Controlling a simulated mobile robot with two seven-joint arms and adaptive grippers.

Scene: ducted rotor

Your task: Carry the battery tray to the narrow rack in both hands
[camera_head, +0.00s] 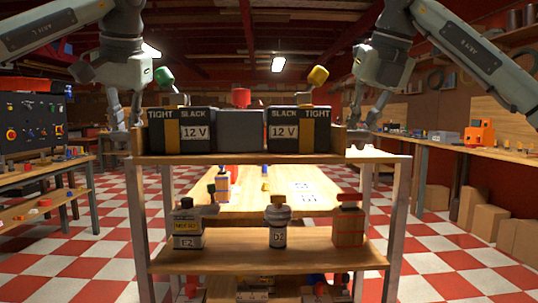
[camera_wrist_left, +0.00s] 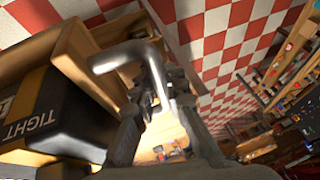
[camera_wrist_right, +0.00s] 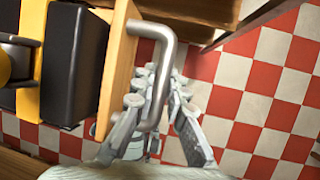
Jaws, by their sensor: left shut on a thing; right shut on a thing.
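The wooden battery tray (camera_head: 240,158) is level in front of me in the head view. It carries a left 12 V battery (camera_head: 183,131), a right 12 V battery (camera_head: 299,131) and a plain grey block (camera_head: 240,131) between them. Green and yellow knobs rise behind the batteries. My left gripper (camera_head: 119,132) is shut on the tray's left metal handle, seen in the left wrist view (camera_wrist_left: 125,56). My right gripper (camera_head: 362,130) is shut on the right metal handle, seen in the right wrist view (camera_wrist_right: 163,72). The narrow rack (camera_head: 268,258) stands below the tray; I cannot tell whether they touch.
A long wooden table (camera_head: 262,198) lies behind. A bench with a control panel (camera_head: 30,122) stands left, another bench right. Checkered floor is open on both sides.

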